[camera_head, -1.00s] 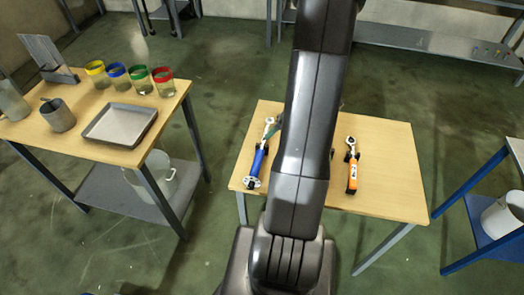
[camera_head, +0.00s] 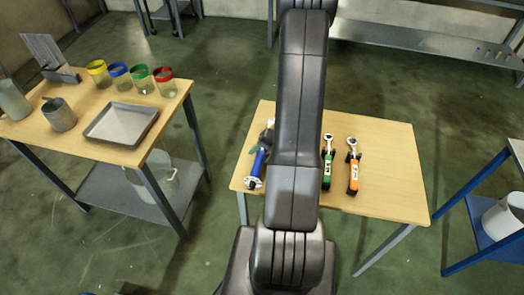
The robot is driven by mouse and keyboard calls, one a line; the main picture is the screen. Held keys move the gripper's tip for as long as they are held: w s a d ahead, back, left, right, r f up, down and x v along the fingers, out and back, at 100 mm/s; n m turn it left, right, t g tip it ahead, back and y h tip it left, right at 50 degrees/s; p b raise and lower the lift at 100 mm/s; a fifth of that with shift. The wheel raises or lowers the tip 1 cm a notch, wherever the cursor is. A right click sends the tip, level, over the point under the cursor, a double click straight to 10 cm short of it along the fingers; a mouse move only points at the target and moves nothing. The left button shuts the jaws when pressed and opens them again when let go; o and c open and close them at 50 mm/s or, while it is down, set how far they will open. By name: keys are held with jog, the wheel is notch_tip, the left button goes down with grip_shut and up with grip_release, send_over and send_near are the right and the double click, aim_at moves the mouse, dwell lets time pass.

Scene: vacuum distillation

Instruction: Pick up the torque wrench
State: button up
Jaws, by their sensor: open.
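Three hand tools lie on the middle wooden table. The blue-handled tool (camera_head: 257,164) is at the left, with its upper part close to or behind my arm. The green-handled tool (camera_head: 327,170) is just right of my arm, and the orange-handled tool (camera_head: 352,174) is further right. The green and orange ones have round metal heads pointing away from me. I cannot tell for certain which one is the torque wrench. My arm crosses the table in front of the camera, between the blue and green tools. My gripper is hidden behind it.
The middle table (camera_head: 390,165) is bare at the right. The left table holds a grey tray (camera_head: 121,124), several beakers with coloured rims (camera_head: 141,79) and a metal cup (camera_head: 59,115). A blue-framed stand (camera_head: 478,212) with a white container (camera_head: 505,215) is at the right edge.

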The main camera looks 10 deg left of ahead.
grip_shut()
jog(key=shift+r, duration=0.15)
jog(key=shift+r+p, duration=0.45)
jog(key=shift+r, duration=4.5)
jog(key=c, duration=0.6)
grip_release()
grip_shut()
